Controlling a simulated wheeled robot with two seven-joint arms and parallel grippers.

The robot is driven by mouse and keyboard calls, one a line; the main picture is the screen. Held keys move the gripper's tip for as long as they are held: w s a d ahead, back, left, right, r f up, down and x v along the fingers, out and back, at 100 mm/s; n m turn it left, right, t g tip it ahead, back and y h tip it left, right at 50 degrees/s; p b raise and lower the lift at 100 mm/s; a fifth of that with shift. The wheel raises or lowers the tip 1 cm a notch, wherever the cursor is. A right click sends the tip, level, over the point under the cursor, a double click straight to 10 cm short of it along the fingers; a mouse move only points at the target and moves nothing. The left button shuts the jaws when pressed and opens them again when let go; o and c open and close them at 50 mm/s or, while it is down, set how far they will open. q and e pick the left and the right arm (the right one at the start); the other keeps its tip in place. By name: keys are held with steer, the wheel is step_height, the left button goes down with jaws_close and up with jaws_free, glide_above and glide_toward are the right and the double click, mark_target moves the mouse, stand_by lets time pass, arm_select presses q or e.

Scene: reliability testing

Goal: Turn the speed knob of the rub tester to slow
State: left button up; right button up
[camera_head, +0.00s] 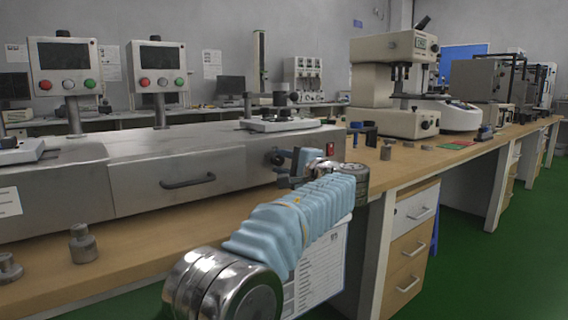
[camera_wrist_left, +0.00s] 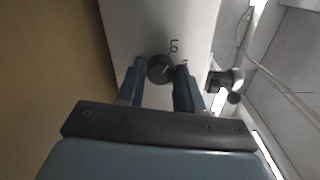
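The rub tester (camera_head: 130,180) is a long grey metal machine on the wooden bench in the head view. A dark round knob (camera_head: 275,158) shows on its right end face, partly hidden by my gripper. In the left wrist view the dark knob (camera_wrist_left: 160,69) sits on a pale panel, with a small "Lo" marking beside it. My left gripper (camera_head: 288,160) is at this end face. Its two blue fingers (camera_wrist_left: 160,74) stand on either side of the knob, with narrow gaps visible, so it looks open around it. My right gripper is not in view.
A red switch (camera_head: 330,149) is on the same end face. A drawer handle (camera_head: 188,181) juts from the tester's front. Metal weights (camera_head: 83,243) stand on the bench (camera_head: 150,247) at front left. A beige instrument (camera_head: 394,80) stands farther right. A silver-and-dark fitting (camera_wrist_left: 226,81) shows beside the fingers.

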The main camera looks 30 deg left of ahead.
arm_select(q)
steer(key=o, duration=0.4)
steer(key=shift+c, duration=0.2)
steer(key=v, duration=1.4)
steer(key=shift+a, duration=0.1)
